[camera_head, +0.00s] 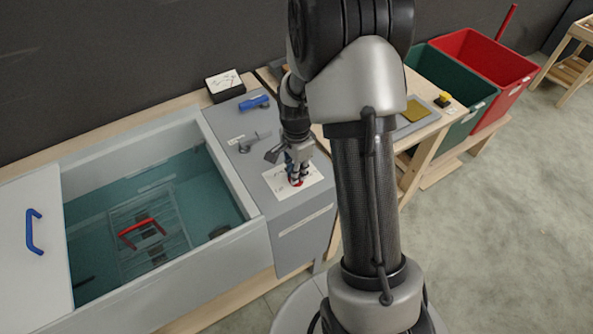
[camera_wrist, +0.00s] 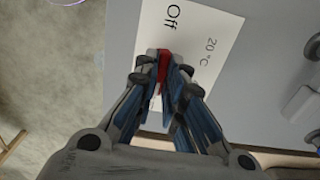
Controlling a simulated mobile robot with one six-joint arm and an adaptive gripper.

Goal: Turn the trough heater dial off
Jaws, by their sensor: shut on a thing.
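The red heater dial (camera_head: 296,183) sits on a white label plate (camera_head: 311,179) on the grey control panel beside the trough. In the wrist view the dial's red grip (camera_wrist: 163,66) shows between my fingertips, and the white plate (camera_wrist: 209,30) reads "Off" and "20 °C". My gripper (camera_head: 295,177) points down over the plate and is shut on the dial; in the wrist view its fingers (camera_wrist: 162,72) close on the red grip from both sides. The grip lies near the "Off" mark in the wrist view. The fingers hide part of the dial, so its exact setting is unclear.
The water-filled trough (camera_head: 233,238) with a red-handled rack (camera_head: 142,232) is left of the panel. A grey lever (camera_head: 254,141), a blue handle (camera_head: 254,102) and a gauge box (camera_head: 225,86) are behind my gripper. Green (camera_head: 447,94) and red bins (camera_head: 488,68) stand right.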

